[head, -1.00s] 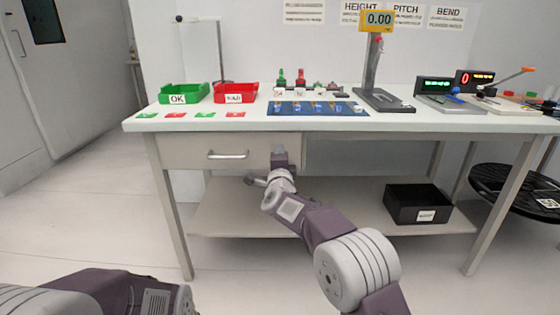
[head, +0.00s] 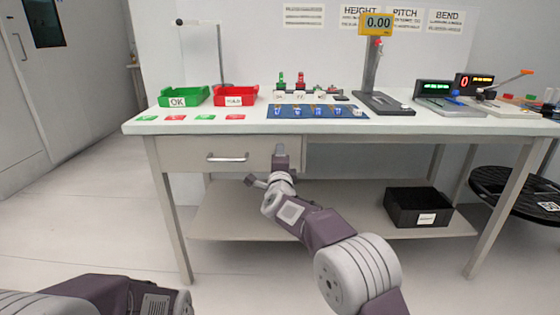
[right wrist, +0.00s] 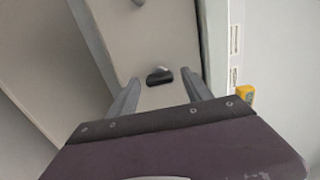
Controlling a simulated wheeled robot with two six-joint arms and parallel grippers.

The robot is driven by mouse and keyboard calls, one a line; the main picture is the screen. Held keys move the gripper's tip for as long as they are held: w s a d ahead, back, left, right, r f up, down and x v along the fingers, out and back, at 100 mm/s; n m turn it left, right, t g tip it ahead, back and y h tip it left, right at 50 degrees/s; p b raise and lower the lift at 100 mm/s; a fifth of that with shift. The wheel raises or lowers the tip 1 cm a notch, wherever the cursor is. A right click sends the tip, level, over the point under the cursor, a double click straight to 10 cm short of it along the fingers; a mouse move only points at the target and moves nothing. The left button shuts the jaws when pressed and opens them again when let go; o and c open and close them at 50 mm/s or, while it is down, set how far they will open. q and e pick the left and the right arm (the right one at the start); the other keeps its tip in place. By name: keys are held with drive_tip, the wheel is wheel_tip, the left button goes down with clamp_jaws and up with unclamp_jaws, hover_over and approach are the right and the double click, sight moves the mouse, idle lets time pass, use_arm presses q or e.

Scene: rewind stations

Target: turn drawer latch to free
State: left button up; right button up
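The drawer (head: 185,154) is closed under the left part of the table, with a silver bar handle (head: 227,157). In the right wrist view, the small dark latch (right wrist: 159,75) is on the pale drawer front (right wrist: 150,40). It lies roughly crosswise to the drawer's long edge. My right gripper (head: 280,150) is at the drawer's right end. In the right wrist view its fingers (right wrist: 160,92) are apart, with the latch showing between and just beyond their tips; I see no contact. In the head view the gripper hides the latch. Only my left arm shows at lower left; its gripper is out of view.
The tabletop (head: 200,127) overhangs the drawer. A green bin (head: 184,96), a red bin (head: 236,95) and a blue mat (head: 318,112) stand on it. A lower shelf (head: 350,217) carries a black bin (head: 418,207). A black round stool (head: 515,190) stands at right.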

drive_tip(key=shift+s, duration=0.1)
drive_tip(key=s+p, duration=0.2)
drive_tip(key=s, duration=0.7)
drive_tip(key=shift+w, duration=0.1)
